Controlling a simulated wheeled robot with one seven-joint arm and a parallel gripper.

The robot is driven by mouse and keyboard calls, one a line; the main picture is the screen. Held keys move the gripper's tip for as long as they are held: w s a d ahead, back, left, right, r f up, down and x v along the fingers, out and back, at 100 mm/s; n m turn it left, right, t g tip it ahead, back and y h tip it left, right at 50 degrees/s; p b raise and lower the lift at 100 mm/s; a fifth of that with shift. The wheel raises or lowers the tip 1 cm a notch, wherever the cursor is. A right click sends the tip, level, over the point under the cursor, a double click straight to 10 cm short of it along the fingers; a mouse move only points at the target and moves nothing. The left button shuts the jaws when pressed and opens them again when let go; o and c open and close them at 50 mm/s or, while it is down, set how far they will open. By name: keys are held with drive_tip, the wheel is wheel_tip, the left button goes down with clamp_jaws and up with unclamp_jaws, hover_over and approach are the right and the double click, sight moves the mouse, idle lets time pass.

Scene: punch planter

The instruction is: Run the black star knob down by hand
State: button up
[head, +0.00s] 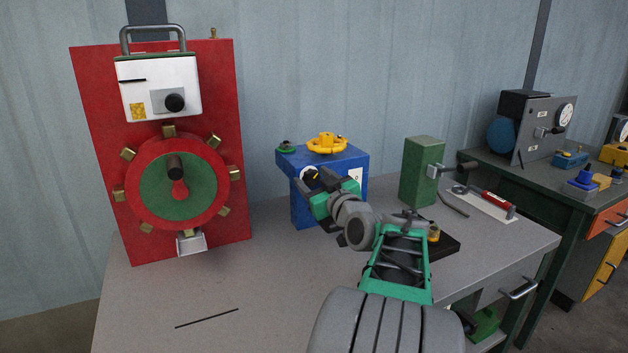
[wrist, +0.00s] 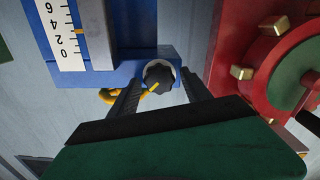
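The black star knob (wrist: 158,76) has a yellow mark and a pale ring behind it. It sits on the blue housing (wrist: 126,76), and in the head view it shows (head: 310,173) on the front face of the blue block (head: 325,206). My gripper (head: 314,182) is in front of that face, with its green finger bases either side. In the wrist view the two dark fingers of my gripper (wrist: 160,80) stand apart, one on each side of the knob, with gaps visible. I cannot tell whether the tips reach as deep as the knob.
A yellow handwheel (head: 327,143) tops the blue block. A white scale (wrist: 61,30) with an orange pointer is beside the knob. A red panel (head: 95,110) with a wheel stands left, a green block (head: 421,170) right. The bench's front left (head: 180,285) is mostly clear.

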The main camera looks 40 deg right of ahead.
drive_tip(key=c, duration=1.2)
drive_tip(key=shift+o, duration=0.2)
drive_tip(key=shift+m, duration=0.4)
drive_tip(key=shift+f+m+b, duration=0.1)
drive_tip(key=shift+m+b, duration=0.2)
drive_tip(key=shift+m, duration=0.9)
drive_tip(key=shift+d+m, duration=0.1)
drive_tip(key=shift+m, duration=1.6)
drive_tip(key=o, duration=1.4)
drive_tip(key=shift+c, duration=0.2)
